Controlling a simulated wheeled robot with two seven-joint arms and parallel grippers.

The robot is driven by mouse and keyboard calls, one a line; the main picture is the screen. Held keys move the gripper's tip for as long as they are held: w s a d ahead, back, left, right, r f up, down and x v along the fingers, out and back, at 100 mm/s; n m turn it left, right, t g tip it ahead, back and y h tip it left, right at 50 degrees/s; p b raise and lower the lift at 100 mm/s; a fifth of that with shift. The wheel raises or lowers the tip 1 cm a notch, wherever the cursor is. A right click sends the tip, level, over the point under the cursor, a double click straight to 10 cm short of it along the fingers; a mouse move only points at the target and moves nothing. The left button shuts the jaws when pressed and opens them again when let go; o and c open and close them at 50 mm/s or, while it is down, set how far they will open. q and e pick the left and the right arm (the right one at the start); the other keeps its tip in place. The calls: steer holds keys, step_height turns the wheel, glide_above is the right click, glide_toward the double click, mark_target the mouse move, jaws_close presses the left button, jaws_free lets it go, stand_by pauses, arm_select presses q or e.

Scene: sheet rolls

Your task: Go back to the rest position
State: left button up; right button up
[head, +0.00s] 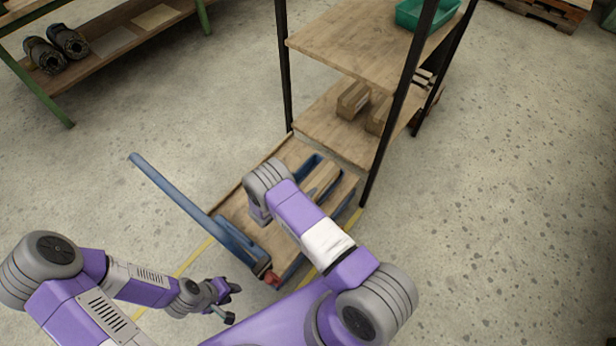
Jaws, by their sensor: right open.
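My left gripper (228,302) is at the lower left of the head view, at the end of my purple and grey left arm. Its dark fingers stand apart with nothing seen between them, over bare floor. My right arm comes up from the bottom middle and bends over the wooden platform. Its grey wrist end is above the platform, and its gripper is hidden behind the arm. Two dark sheet rolls (68,41) lie side by side on the low shelf of a green-framed bench at the upper left, far from both arms.
A low wooden platform (233,208) with a blue-handled pallet truck (180,193) lies under my right arm. A black-posted wooden rack (345,45) stands just behind, with cardboard boxes (352,98) and a green crate (408,14). The floor at right is clear.

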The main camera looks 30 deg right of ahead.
steer(key=shift+s+a+r, duration=0.2)
steer(key=shift+a, duration=0.3)
steer(key=shift+r, duration=0.1)
